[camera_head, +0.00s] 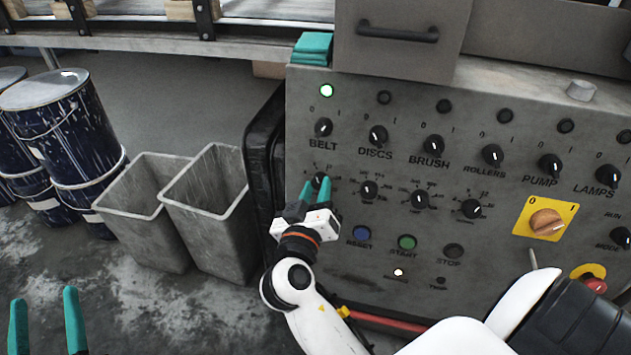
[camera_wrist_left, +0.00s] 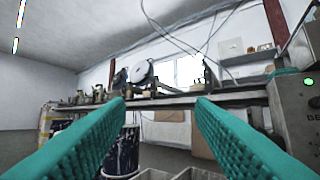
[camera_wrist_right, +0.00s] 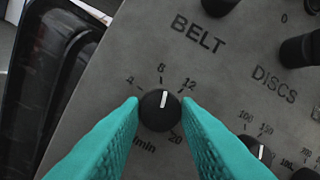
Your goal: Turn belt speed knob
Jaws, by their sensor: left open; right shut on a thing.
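The belt speed knob (camera_wrist_right: 160,108) is a small black dial with a white pointer line, below the BELT label. In the right wrist view its pointer aims up, between the marks 8 and 12. In the head view the knob (camera_head: 319,179) shows just past the fingertips. My right gripper (camera_wrist_right: 160,112) has its teal fingers on both sides of the knob, shut on it. In the head view my right gripper (camera_head: 317,191) reaches up to the panel from below. My left gripper (camera_head: 45,310) is open and empty at the lower left, far from the panel.
The control panel (camera_head: 378,215) carries several other knobs close by, a yellow plate with an orange switch (camera_head: 547,222), and push buttons. Two grey bins (camera_head: 146,213) and dark blue drums (camera_head: 70,130) stand to the left. A drawer handle (camera_head: 398,32) sticks out above.

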